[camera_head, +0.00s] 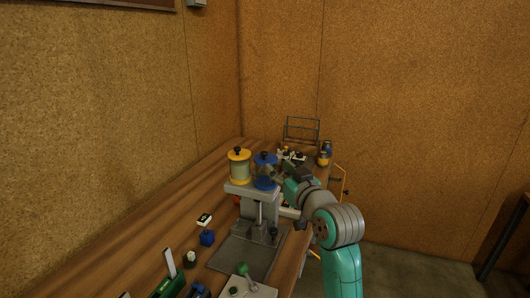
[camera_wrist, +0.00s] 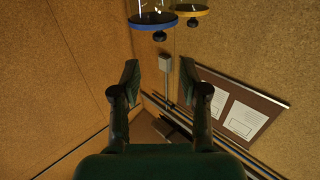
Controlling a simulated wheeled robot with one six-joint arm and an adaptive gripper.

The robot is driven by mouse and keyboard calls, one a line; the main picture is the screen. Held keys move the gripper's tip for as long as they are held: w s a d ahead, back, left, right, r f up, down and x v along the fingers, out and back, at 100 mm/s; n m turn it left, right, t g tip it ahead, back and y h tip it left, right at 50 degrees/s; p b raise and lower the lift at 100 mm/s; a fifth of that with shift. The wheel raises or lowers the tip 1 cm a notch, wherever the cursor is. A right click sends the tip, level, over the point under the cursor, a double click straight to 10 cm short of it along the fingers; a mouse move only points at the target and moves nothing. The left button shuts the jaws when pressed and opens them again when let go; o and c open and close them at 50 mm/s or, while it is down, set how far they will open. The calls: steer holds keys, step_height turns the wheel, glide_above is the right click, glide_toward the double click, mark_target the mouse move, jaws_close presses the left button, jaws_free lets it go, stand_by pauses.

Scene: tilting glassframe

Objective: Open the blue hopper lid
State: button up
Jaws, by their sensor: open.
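The blue hopper (camera_head: 264,184) stands on a grey stand, with its blue lid (camera_head: 265,158) on top and a dark knob on the lid. In the wrist view the picture looks upside down. The blue lid (camera_wrist: 148,20) is at the top edge, and its dark knob (camera_wrist: 159,36) points down the picture. My gripper (camera_wrist: 160,78) is open and empty, its two fingers apart. The knob is above the fingertips in that picture and not between them. In the head view my gripper (camera_head: 277,176) is close beside the blue hopper at its right and partly covers it.
A yellow hopper (camera_head: 239,170) stands just left of the blue one; its lid (camera_wrist: 190,11) shows in the wrist view. The wooden bench (camera_head: 150,241) holds several small items in front. A wire rack (camera_head: 302,129) and jars (camera_head: 324,157) are at the back right.

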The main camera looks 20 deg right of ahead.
mark_target(265, 154)
steer(key=w, duration=0.3)
steer(key=w+a, duration=0.1)
steer(key=w, duration=0.6)
steer(key=shift+w+a+r, duration=0.1)
steer(key=shift+w+a, duration=0.25)
steer(key=shift+w, duration=0.05)
jaws_close()
